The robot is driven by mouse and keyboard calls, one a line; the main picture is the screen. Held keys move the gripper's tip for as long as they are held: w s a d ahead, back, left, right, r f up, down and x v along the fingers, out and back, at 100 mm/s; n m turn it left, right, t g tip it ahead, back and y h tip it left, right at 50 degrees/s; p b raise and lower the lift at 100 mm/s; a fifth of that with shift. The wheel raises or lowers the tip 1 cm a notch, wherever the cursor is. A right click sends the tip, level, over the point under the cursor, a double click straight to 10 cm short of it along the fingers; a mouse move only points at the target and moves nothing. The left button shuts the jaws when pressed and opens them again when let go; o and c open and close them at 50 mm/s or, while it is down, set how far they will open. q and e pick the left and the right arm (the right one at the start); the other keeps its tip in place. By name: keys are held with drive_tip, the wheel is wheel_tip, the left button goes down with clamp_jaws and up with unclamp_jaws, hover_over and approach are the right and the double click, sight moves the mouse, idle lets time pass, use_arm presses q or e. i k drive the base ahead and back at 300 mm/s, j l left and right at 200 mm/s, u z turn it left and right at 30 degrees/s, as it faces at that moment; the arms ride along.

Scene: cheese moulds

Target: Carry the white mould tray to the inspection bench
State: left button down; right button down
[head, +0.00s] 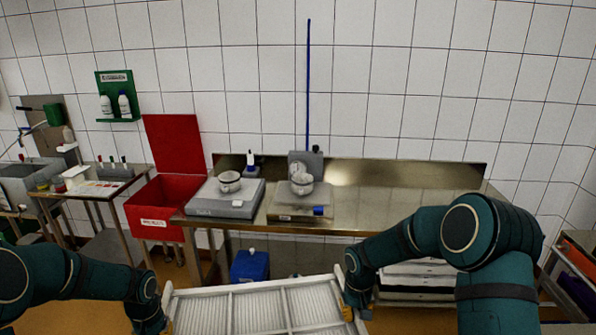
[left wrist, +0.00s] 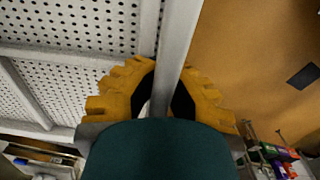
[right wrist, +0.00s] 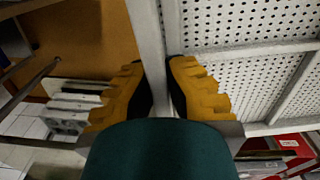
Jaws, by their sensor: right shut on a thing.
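The white mould tray (head: 255,284), slatted and divided into compartments, is held in front of me at the bottom of the head view. My left gripper (head: 168,326) is at its left side; in the left wrist view the yellow fingers (left wrist: 166,92) lie on both sides of the rim (left wrist: 176,50). My right gripper (head: 346,312) is at its right side; in the right wrist view its fingers (right wrist: 158,88) are shut on the rim (right wrist: 147,40). The tray's near edge is cut off. The steel bench (head: 400,208) stands beyond the tray against the wall.
Two scales (head: 226,205) (head: 300,212) with small round white items occupy the bench's left half; its right half is clear. A red bin (head: 155,222) with its lid up stands left. A blue container (head: 250,266) is under the bench. Stacked white trays (head: 418,282) stand right, behind my right arm.

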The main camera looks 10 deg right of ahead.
sight(395, 207)
drive_tip(key=i+l+z, duration=0.1)
drive_tip(key=i+z, duration=0.4)
drive_tip(key=i, duration=0.25)
drive_tip(key=i+j+z, duration=0.25)
drive_tip(key=i+z, duration=0.25)
drive_tip(key=i, duration=0.3)
drive_tip(key=i+z, duration=0.5)
drive_tip(key=i, duration=0.5)
drive_tip(key=i+l+u, duration=0.35)
drive_tip(key=u, duration=0.15)
drive_tip(key=i, duration=0.1)
